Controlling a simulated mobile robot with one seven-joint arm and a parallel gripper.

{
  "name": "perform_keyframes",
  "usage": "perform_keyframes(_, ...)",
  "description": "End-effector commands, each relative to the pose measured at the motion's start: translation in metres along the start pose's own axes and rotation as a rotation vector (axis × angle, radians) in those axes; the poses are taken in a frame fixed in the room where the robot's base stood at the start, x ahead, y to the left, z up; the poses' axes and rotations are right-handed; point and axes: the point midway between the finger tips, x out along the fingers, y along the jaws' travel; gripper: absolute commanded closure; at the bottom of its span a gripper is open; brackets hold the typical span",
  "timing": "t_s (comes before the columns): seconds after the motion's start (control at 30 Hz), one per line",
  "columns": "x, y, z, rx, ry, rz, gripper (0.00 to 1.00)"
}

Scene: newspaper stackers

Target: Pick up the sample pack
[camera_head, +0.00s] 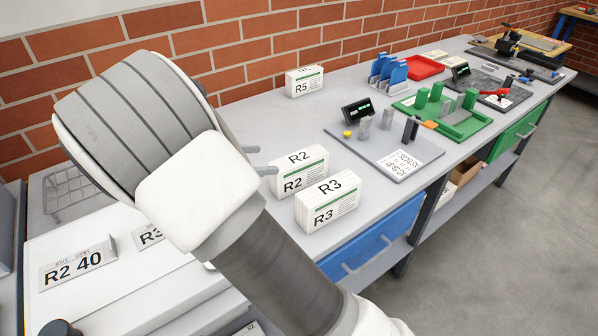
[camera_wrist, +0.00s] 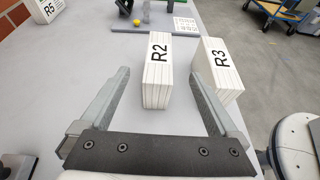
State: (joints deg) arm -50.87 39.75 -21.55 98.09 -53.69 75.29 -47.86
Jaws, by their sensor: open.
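Three white paper packs with a green stripe stand on the grey bench, marked R2 (camera_head: 300,171), R3 (camera_head: 328,203) and R5 (camera_head: 304,81). I cannot tell which is the sample pack. My gripper (camera_head: 263,160) is open and empty, at the left end of R2. In the wrist view, its two fingers (camera_wrist: 159,73) appear on either side of R2 (camera_wrist: 157,88), with gaps on both sides. R3 (camera_wrist: 222,72) stands just right of the right finger, and R5 (camera_wrist: 45,9) is at the far left. My wrist hides part of the bench in the head view.
A grey board (camera_head: 385,153) with a small display, a yellow ball and a printed sheet lies beyond the packs. Further back are green fixtures (camera_head: 444,112), blue holders (camera_head: 389,70) and a red tray (camera_head: 425,67). The bench around R5 is clear.

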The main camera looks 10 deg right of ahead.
Motion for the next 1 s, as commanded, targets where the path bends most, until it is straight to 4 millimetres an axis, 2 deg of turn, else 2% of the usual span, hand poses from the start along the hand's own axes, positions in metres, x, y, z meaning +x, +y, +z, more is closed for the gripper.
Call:
perform_keyframes(0.1, 0.028, -0.001, -0.001, 0.000, -0.001, -0.004, 0.04)
perform_keyframes(0.3, 0.060, 0.000, -0.001, 0.001, 0.000, -0.001, 0.04)
perform_keyframes(0.53, 0.076, 0.000, -0.002, 0.000, 0.000, -0.002, 0.04)
perform_keyframes(0.8, 0.114, 0.000, -0.004, 0.001, 0.000, -0.003, 0.04)
perform_keyframes(1.0, 0.121, 0.001, -0.004, 0.000, 0.001, 0.000, 0.04)
